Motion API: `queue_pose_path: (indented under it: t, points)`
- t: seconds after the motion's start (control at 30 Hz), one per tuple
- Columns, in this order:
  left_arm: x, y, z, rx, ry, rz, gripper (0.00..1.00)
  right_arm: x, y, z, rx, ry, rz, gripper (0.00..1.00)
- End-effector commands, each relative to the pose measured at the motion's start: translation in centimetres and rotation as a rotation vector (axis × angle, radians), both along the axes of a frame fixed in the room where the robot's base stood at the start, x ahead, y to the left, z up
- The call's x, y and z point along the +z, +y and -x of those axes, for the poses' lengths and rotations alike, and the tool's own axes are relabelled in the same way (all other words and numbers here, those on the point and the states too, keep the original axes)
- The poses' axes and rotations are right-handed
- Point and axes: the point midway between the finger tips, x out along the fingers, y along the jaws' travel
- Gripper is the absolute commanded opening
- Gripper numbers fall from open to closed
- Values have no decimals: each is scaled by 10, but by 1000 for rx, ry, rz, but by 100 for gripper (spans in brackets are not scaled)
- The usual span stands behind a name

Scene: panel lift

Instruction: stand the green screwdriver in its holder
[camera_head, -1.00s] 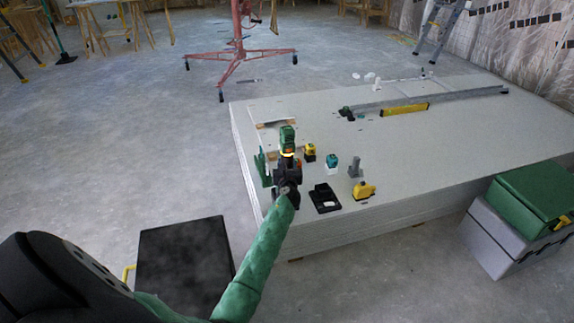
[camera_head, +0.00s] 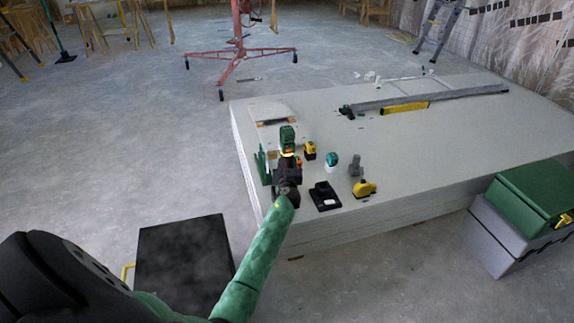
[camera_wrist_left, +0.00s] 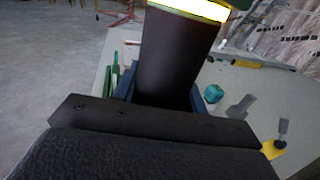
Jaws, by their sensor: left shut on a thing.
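The green screwdriver (camera_head: 287,138) has a green top, a bright yellow band and a dark grip. My left gripper (camera_head: 287,170) is shut around the dark grip and holds it roughly upright over the near left corner of the panel stack. The left wrist view shows the dark grip (camera_wrist_left: 172,60) rising from the jaws, with the glowing band at the top edge. A black block-like stand (camera_head: 324,196) lies just right of the gripper; I cannot tell for certain that it is the holder. My right gripper is out of view.
The stack of pale panels (camera_head: 430,160) also carries a yellow-black tool (camera_head: 310,151), a teal item (camera_head: 331,162), a grey item (camera_head: 356,166) and a yellow item (camera_head: 364,188). Green upright pieces (camera_head: 262,166) stand left of the gripper. A green-topped case (camera_head: 535,195) is at right.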

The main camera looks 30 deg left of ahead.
Motion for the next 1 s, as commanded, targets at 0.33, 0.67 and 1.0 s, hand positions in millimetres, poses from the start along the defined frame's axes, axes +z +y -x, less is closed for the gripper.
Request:
queue_pose_path:
  t: [0.33, 0.67, 1.0]
  points:
    - [-6, 0, -1, 0, -2, -2, 0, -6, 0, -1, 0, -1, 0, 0]
    - [-11, 0, 0, 0, -2, -3, 0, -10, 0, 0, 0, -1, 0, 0]
    - [-11, 0, -1, 0, -2, -2, 0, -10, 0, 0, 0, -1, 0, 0]
